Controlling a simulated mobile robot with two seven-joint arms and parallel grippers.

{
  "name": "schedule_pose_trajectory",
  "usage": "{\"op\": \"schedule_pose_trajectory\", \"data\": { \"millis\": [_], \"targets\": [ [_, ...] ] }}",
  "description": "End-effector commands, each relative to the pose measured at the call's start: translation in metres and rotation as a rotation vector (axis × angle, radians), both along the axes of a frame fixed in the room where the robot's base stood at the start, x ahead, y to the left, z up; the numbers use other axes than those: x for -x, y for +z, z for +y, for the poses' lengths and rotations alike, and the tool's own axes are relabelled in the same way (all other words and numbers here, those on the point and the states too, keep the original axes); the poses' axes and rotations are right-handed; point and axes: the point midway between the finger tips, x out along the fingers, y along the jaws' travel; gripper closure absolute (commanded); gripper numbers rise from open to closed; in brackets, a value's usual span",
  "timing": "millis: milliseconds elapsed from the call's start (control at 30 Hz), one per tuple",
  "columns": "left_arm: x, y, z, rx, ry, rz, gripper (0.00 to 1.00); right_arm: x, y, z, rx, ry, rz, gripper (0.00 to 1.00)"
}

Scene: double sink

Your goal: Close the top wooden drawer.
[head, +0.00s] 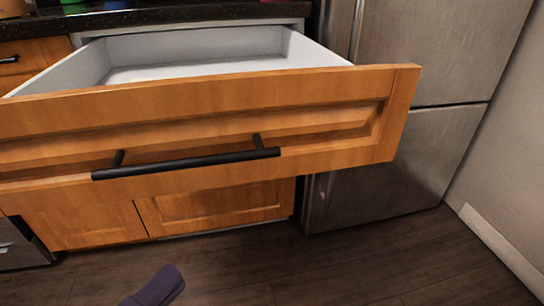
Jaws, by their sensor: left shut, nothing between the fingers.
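The top wooden drawer (330,114) is pulled far out of the cabinet. Its orange-brown front panel fills the left and middle of the head view, with a black bar handle (190,163) across it. The drawer's pale grey inside (195,62) shows from above and looks empty. My left gripper (170,277) is a dark purple shape at the bottom edge of the head view, below the drawer front and apart from it in the picture. It is shut and holds nothing. My right gripper is not in view.
A steel fridge (415,55) stands to the right of the drawer, beside a pale wall (508,140). Wooden cabinet doors (215,205) are below. A dark counter (180,14) with colored items is behind. The wood floor (350,260) in front is clear.

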Motion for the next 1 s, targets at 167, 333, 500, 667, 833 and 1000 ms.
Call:
{"op": "schedule_pose_trajectory", "data": {
  "millis": [167, 333, 500, 667, 833, 1000],
  "targets": [
    [0.013, 0.002, 0.003, -0.072, -0.017, -0.177, 1.0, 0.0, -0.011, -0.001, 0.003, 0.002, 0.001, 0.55],
    [0.006, 0.007, -0.001, -0.082, -0.015, -0.213, 1.0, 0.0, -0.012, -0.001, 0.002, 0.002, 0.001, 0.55],
    [-0.02, 0.012, -0.016, -0.079, -0.015, -0.213, 1.0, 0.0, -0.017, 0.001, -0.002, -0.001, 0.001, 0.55],
    [-0.051, 0.017, -0.034, -0.079, -0.016, -0.214, 1.0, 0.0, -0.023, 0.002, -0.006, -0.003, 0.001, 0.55],
    [-0.08, 0.021, -0.044, -0.082, -0.016, -0.213, 1.0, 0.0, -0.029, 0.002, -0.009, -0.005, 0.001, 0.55],
    [-0.1, 0.025, -0.037, -0.082, -0.017, -0.21, 1.0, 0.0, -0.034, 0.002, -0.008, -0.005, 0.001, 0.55]
  ]
}}
